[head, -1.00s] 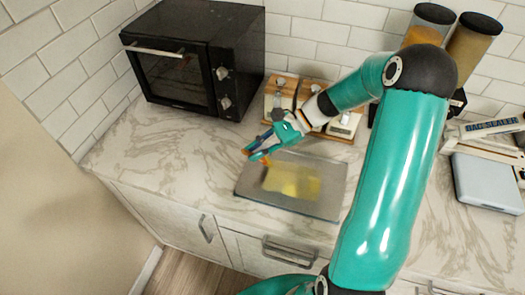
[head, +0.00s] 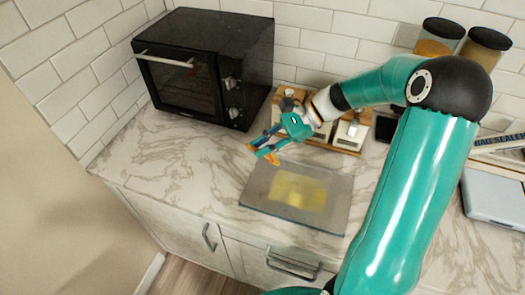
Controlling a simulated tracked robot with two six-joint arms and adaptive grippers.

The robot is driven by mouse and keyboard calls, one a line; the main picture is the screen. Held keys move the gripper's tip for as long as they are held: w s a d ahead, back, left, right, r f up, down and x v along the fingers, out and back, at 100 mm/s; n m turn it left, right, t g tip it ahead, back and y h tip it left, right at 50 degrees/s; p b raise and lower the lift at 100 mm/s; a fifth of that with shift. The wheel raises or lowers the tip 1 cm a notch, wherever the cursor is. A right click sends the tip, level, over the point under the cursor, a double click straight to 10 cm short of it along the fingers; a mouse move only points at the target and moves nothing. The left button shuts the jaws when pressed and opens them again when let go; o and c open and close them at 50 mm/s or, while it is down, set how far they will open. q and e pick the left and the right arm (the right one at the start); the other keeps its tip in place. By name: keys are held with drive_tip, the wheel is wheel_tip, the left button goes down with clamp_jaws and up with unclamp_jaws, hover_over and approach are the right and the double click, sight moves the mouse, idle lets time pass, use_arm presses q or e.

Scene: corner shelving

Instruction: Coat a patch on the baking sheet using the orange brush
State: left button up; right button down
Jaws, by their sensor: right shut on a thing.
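The baking sheet (head: 334,222) is a flat grey rectangle on the marble counter, with a yellow coated patch (head: 299,191) across its middle. My right gripper (head: 267,145) is above the counter by the sheet's back left corner, pointing left and down. It is shut on the orange brush (head: 271,157), of which only small orange parts show around the fingers. The brush appears apart from the yellow patch; whether it touches the sheet's corner I cannot tell. My left gripper is not in view.
A black toaster oven (head: 180,88) stands at the back left. Wooden-based canisters (head: 351,133) stand by the wall behind my right arm. Tall jars (head: 441,37) and a pale blue-grey box (head: 497,196) are at the right. The counter left of the sheet is clear.

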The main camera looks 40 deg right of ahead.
drive_tip(key=shift+r, duration=0.1)
drive_tip(key=shift+r, duration=1.5)
